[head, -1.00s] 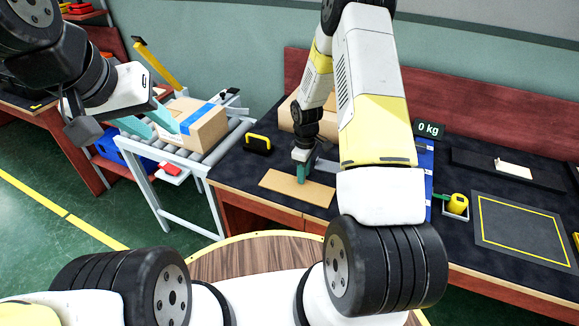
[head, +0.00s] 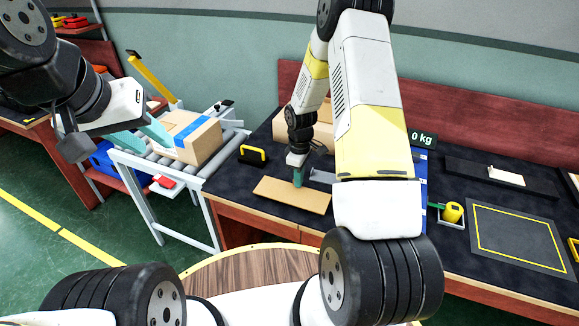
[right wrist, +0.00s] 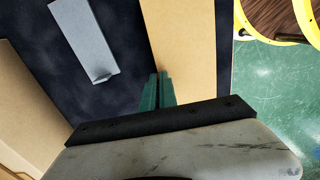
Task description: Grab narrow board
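The narrow board (head: 288,197) is a flat tan plank lying on the dark table top near its front edge. It runs from top to bottom in the right wrist view (right wrist: 182,40). My right gripper (head: 298,184) points down at the board's far long edge. Its green fingers (right wrist: 158,82) are drawn together at that edge; whether any of the board is between them I cannot tell. My left gripper (head: 148,142) has its teal fingers spread, empty, beside the taped cardboard box (head: 190,138) on the roller conveyor.
A grey plate (head: 322,176) lies behind the board, with a larger cardboard box (head: 290,130) further back. A black and yellow object (head: 252,154) lies to the left.

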